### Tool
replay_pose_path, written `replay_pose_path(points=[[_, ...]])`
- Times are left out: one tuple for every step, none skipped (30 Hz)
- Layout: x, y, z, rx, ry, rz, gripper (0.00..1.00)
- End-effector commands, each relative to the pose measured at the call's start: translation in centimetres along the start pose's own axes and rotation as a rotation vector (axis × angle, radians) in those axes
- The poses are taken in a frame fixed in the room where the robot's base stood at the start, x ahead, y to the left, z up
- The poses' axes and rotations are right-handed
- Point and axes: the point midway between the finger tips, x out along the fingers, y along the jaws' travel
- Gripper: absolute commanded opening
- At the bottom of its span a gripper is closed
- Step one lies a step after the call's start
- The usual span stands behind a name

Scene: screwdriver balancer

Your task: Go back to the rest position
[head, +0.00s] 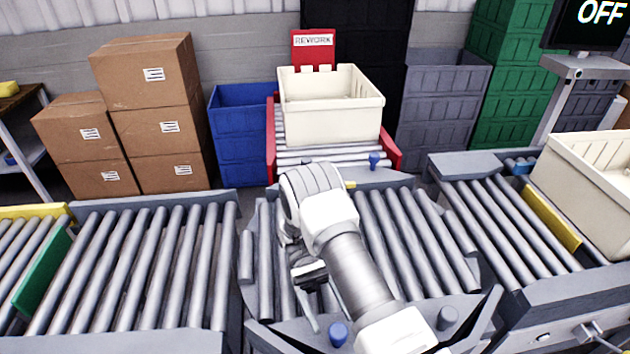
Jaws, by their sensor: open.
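My gripper (319,301) hangs low over the middle roller section (385,225), at the end of my white and grey arm. Its fingers point down toward the rollers and stand apart, partly hidden by my arm. I see nothing between them. My arm reaches in from the lower right and bends above the rollers. A cream bin (330,108) sits on the red-sided rework conveyor (391,153) behind my arm.
Roller conveyors flank the middle section at left (150,265) and right (510,220). A second cream bin (590,180) stands at the far right. Cardboard boxes (150,75), a blue crate (240,135) and green crates (510,95) stand behind. A screen reads OFF (598,14).

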Motion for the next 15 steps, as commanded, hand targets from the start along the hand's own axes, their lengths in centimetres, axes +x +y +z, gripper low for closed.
replay_pose_path(points=[[0.0, 0.0, 0.0, 0.0, 0.0, 0.0, 0.76], [0.0, 0.0, 0.1, 0.0, 0.002, 0.0, 0.76], [-0.1, 0.0, 0.2, 0.0, 0.008, -0.001, 0.76], [-0.1, 0.1, 0.4, 0.0, 0.015, -0.002, 0.76], [-0.2, 0.1, 0.6, 0.0, 0.025, -0.004, 0.76], [-0.4, 0.2, 1.1, 0.0, 0.044, -0.007, 0.76], [-0.5, 0.3, 1.4, 0.0, 0.061, -0.01, 0.76], [-0.6, 0.4, 1.9, -0.001, 0.082, -0.013, 0.76], [-0.8, 0.5, 2.6, -0.001, 0.113, -0.018, 0.76], [-0.9, 0.6, 3.1, 0.0, 0.139, -0.022, 0.76], [-1.0, 0.8, 3.7, 0.0, 0.165, -0.027, 0.76], [-1.1, 1.0, 4.5, 0.001, 0.203, -0.033, 0.76], [-1.2, 1.1, 5.0, 0.001, 0.23, -0.037, 0.76], [-1.3, 1.2, 5.6, 0.002, 0.258, -0.041, 0.76], [-1.4, 1.4, 6.3, 0.003, 0.294, -0.047, 0.76]])
